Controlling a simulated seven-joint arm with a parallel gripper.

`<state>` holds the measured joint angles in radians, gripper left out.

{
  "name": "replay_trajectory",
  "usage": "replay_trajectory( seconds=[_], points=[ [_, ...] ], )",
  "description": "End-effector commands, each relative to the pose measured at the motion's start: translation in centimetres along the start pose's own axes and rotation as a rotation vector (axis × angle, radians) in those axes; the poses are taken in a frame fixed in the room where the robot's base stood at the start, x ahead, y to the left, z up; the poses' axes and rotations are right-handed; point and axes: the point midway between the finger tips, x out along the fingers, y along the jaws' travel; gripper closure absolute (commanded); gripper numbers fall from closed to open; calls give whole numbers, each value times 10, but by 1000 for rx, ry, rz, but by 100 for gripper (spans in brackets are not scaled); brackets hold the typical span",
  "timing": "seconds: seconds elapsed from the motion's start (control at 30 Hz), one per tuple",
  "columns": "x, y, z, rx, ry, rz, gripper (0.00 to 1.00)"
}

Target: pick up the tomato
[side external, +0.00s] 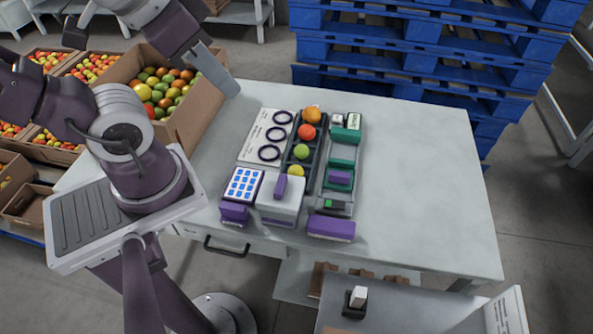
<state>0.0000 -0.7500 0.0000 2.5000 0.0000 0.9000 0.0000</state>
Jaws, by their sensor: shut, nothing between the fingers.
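A dark narrow tray (318,152) on the table holds a row of round tomatoes. My gripper (196,52) is at the upper left, by the cardboard box and well apart from the row.
A white card with dark rings (269,153) lies left of the tray. A keypad (242,184), a grey-and-purple device (281,204) and green-and-purple items (341,165) crowd around it. A cardboard box (203,112) of tomatoes stands left. The table's right side (425,180) is clear.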

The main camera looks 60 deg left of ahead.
Motion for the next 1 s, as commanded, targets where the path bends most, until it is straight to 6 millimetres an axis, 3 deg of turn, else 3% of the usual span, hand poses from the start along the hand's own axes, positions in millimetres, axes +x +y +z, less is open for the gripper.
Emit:
replay_trajectory(
  seconds=[0.27, 0.6, 0.87, 1.0],
  points=[
    [0, 0, 0, 0, 0, 0, 100],
    [0, 0, 0, 0, 0, 0, 36],
    [0, 0, 0, -2, -1, 0, 36],
    [21, -1, -21, -156, -55, -5, 36]
  ],
)
